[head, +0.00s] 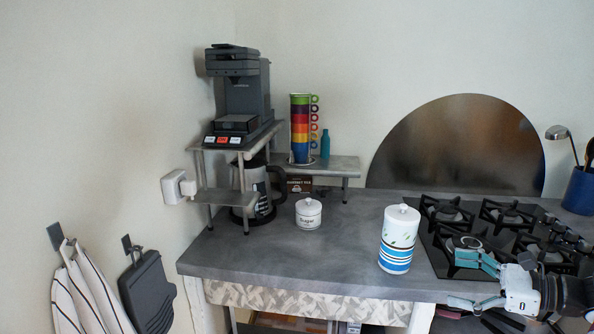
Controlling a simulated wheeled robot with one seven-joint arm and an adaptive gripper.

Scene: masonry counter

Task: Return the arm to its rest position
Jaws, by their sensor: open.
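My gripper (456,279) is at the lower right of the head view, with its teal fingers spread apart and nothing between them. It points left, in front of the stove and the counter's front edge. My dark arm runs off the right side of the picture. A white canister with blue stripes (397,246) stands upright on the counter, left of the fingers and apart from them in the picture.
The grey counter (340,240) holds a black gas stove (440,228), a sugar jar (308,214), a coffee machine (240,90) on a stand, a carafe (262,200) and stacked coloured mugs (300,125). A blue utensil holder (580,192) stands at the far right. Counter's front middle is clear.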

